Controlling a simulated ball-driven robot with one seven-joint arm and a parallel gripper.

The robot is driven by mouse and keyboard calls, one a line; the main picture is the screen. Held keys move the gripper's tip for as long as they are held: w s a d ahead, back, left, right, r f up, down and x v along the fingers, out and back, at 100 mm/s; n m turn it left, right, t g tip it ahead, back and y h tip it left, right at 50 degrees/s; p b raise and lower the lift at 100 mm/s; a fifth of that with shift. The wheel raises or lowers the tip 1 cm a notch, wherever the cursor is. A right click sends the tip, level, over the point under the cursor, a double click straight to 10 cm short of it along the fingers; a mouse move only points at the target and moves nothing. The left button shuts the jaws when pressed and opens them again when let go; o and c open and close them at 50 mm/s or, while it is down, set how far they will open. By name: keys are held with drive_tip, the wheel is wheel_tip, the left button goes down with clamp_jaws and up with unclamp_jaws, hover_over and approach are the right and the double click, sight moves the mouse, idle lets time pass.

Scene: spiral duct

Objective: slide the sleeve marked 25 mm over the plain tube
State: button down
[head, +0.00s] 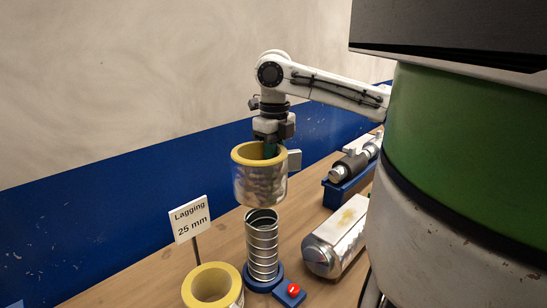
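My gripper (281,152) holds a foil-covered sleeve (260,187) with a thick yellow lining by its upper rim. One finger is inside the bore and a grey finger is outside the right wall. The sleeve is upright in the air. Below it a bare metal tube (262,245) with spiral ridges stands upright on a blue round base (262,281). In this view the sleeve's bottom is just above the tube's open top, roughly in line; depth alignment is unclear. A sign (190,219) reading "Lagging 25 mm" stands left, behind another yellow-lined sleeve (213,287).
A red button on a blue box (291,291) is right of the tube's base. A foil-wrapped piece (337,238) lies to the right. Farther back, a blue stand (345,190) carries a grey and metal cylinder. A blue-and-white wall (110,215) runs behind the wooden bench.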

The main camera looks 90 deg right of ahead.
drive_tip(key=shift+r, duration=0.15)
drive_tip(key=shift+f+b, duration=1.7)
drive_tip(key=shift+f, duration=1.35)
drive_tip(key=shift+p, duration=0.35)
drive_tip(key=shift+f+b, duration=2.1)
drive_tip(key=shift+f, duration=0.7)
drive_tip(key=c, duration=1.1)
unclamp_jaws()
drive_tip(key=shift+o, duration=0.2)
drive_tip(key=shift+r, duration=0.1)
wheel_tip(320, 180, up, 11)
drive_tip(key=shift+f, duration=0.2)
